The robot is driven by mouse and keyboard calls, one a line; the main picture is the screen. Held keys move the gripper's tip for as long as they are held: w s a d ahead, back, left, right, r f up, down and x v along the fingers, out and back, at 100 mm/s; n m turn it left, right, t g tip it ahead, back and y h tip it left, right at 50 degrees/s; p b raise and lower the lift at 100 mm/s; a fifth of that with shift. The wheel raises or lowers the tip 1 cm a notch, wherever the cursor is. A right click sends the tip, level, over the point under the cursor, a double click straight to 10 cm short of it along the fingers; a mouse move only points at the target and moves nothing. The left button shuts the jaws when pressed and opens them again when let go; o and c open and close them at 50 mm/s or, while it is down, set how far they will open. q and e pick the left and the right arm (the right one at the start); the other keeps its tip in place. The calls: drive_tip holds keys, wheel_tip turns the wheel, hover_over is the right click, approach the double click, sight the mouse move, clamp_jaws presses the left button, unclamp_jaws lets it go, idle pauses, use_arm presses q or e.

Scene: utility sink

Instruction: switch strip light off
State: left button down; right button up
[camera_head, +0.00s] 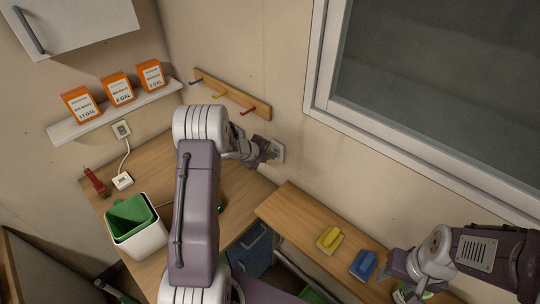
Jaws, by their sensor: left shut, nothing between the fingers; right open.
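A white wall plate (279,151), which looks like a switch, is on the back wall below the peg rail. My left gripper (268,149) is shut and empty, with its tips right at the plate's left side. I cannot tell whether they touch it. The gripper covers part of the plate, so the switch's position is hidden. The strip light itself does not show. My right gripper (399,291) is open above the right end of the wooden counter, over a small green and white item that it partly hides.
A yellow brush (330,240) and a blue brush (363,265) lie on the right counter (290,205). A white bin with a green liner (132,217) and a red tool (95,182) are at left. Orange boxes (118,89) stand on a shelf. A peg rail (233,94) is above my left gripper.

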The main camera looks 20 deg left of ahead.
use_arm(q)
drive_tip(key=b, duration=0.1)
drive_tip(key=r+t+b, duration=0.1)
drive_tip(key=b, duration=0.1)
drive_tip(key=shift+w+r, duration=0.15)
drive_tip(key=shift+w, duration=0.1)
idle(0.6)
drive_tip(key=shift+d, duration=0.1)
